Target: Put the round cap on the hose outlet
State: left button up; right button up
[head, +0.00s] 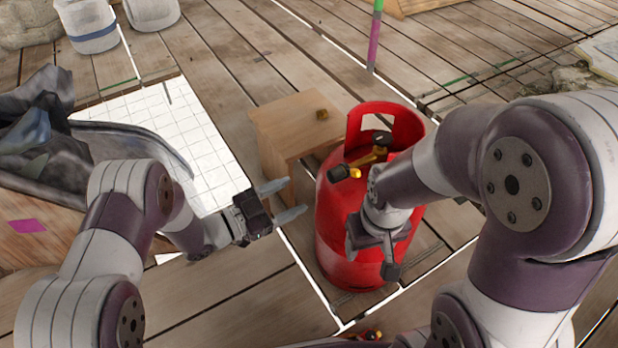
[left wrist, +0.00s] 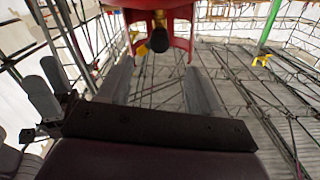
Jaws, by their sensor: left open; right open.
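A red gas cylinder (head: 335,225) stands upright on the planks. Inside its collar is a brass valve (head: 368,158) with a black round end (head: 340,173) and a yellow tip. I cannot tell which part is the hose outlet. A small brass piece (head: 322,114), possibly the round cap, sits on the wooden box behind. My left gripper (head: 284,200) is open and empty, left of the cylinder. Its spread fingers (left wrist: 160,85) show in the left wrist view, below the black valve end (left wrist: 158,40). My right gripper (head: 372,254) is open in front of the cylinder, partly hiding it.
The wooden box (head: 285,125) stands close behind the cylinder's left side. A white tiled panel (head: 205,145) lies on the planks at left, beside dark crumpled sheeting (head: 40,130). White buckets (head: 90,25) stand at the back left. A green and purple pole (head: 375,35) rises behind the cylinder.

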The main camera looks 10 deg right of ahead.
pick_arm(q)
jog(key=shift+v, duration=1.25)
